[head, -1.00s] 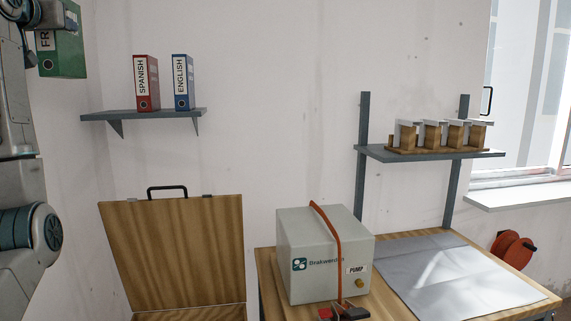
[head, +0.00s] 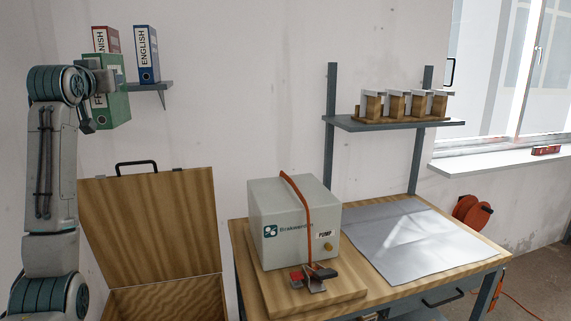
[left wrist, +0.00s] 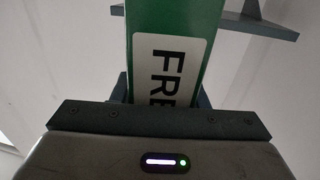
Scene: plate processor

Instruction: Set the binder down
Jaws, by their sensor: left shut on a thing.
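The green binder (head: 113,108), its white label partly covered, is held in my left gripper (head: 92,98) at the upper left of the head view. In the left wrist view the green binder (left wrist: 172,22) rises from between the jaws, with "FRE" readable on its label. It is in the air in front of the wall shelf (head: 160,86). On the shelf stand a red binder (head: 106,40), partly hidden behind the green one, and a blue "ENGLISH" binder (head: 147,54). My right gripper is not in view.
An open wooden box (head: 150,225) stands below the shelf. A workbench (head: 480,250) to the right carries a grey pump unit (head: 290,225) and a grey mat (head: 410,240). A second shelf (head: 395,124) holds several wooden blocks.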

